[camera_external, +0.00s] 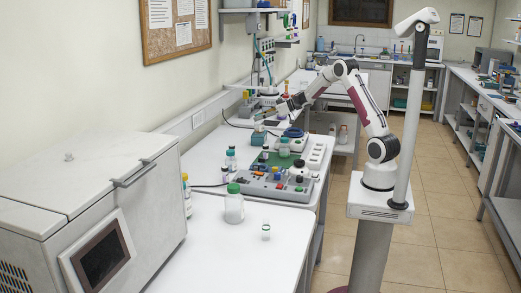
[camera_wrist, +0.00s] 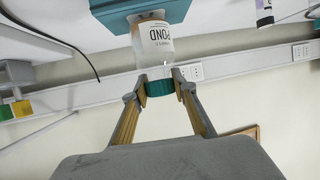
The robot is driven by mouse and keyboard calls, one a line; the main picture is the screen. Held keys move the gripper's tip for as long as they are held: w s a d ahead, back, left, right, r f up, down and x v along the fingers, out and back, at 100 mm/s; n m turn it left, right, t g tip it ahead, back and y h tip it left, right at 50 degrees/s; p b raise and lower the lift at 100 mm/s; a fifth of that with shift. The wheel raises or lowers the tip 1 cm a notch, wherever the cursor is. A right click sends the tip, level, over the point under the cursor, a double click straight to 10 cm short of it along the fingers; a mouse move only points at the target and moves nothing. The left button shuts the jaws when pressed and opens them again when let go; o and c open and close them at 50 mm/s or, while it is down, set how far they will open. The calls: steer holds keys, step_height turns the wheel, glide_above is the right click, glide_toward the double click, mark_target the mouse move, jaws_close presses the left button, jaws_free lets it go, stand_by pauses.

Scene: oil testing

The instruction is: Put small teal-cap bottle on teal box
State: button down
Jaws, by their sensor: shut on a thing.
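The teal-cap bottle (camera_wrist: 155,42) is clear with a white printed label and orange-brown content near its base. It appears inverted in the wrist view. My gripper (camera_wrist: 161,84) is shut on its teal cap, one fingertip on each side. The bottle's base meets the face of the teal box (camera_wrist: 120,8), and it appears to stand on it, though I cannot be sure of contact. In the external view, my gripper (camera_external: 266,115) is just above the teal box (camera_external: 258,138) at the far left of the bench; the bottle is small there.
A green-capped jar (camera_external: 234,207) and a small vial (camera_external: 265,232) stand on the near bench.

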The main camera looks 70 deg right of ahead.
steer(key=shift+f, duration=0.1)
steer(key=c, duration=1.6)
jaws_free()
steer(key=shift+c, duration=0.2)
steer(key=v, duration=1.2)
steer(key=shift+r, duration=0.25)
